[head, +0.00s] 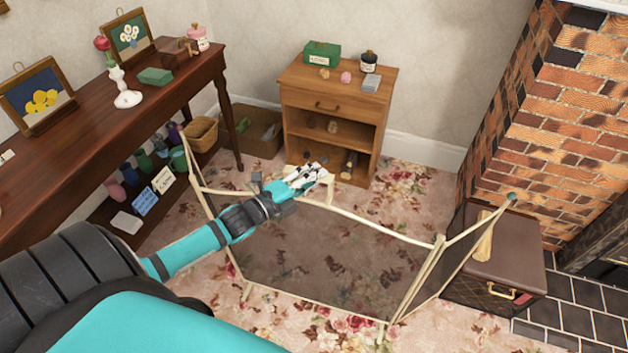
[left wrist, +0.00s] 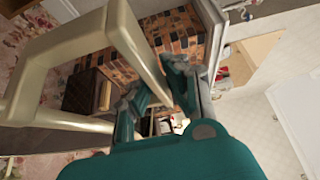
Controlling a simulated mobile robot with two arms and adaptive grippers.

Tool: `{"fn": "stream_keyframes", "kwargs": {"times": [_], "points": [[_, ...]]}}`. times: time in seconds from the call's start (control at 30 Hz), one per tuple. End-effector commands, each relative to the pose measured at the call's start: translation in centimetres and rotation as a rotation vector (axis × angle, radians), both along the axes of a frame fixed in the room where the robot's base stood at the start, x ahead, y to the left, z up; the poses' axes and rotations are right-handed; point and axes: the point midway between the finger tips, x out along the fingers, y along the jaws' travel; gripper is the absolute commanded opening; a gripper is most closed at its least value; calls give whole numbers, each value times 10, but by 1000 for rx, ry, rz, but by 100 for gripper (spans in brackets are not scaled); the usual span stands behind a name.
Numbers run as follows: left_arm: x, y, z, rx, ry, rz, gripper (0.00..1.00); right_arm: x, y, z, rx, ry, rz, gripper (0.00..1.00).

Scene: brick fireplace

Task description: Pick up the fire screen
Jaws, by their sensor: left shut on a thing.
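The fire screen (head: 325,250) is a folding screen of dark see-through mesh in a cream frame, upright in the middle of the head view. Its side panels angle away at left and right. My left gripper (head: 308,178) is at the cream handle on top of its middle panel, shut on it. The fingers hide part of the handle. In the left wrist view, the cream frame (left wrist: 62,45) runs close to the camera and a bar passes at my left gripper's fingers (left wrist: 158,88). My right gripper is not in view.
A brown chest (head: 505,255) stands by the brick fireplace (head: 545,130), behind the screen's right panel. A small wooden cabinet (head: 340,98) stands behind the screen. A long dark table (head: 100,120) with pictures and ornaments is at left. Flowered carpet (head: 400,195) lies between.

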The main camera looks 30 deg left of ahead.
Motion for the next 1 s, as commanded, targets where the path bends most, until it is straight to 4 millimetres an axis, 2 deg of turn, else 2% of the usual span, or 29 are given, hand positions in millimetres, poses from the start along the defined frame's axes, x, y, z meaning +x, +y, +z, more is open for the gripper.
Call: {"fn": "stream_keyframes", "kwargs": {"times": [0.03,0.07,0.37,0.57,0.8,1.0], "points": [[2,0,12,2,-19,-4,0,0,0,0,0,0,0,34],[1,0,14,2,-19,-4,0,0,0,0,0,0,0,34],[-23,-13,15,-2,-17,-4,0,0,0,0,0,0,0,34],[-54,-30,17,-4,-14,-4,0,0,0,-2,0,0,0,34],[-100,-53,22,-3,-15,-3,0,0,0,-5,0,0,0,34],[-126,-67,25,-1,-16,-3,0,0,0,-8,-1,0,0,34]]}}
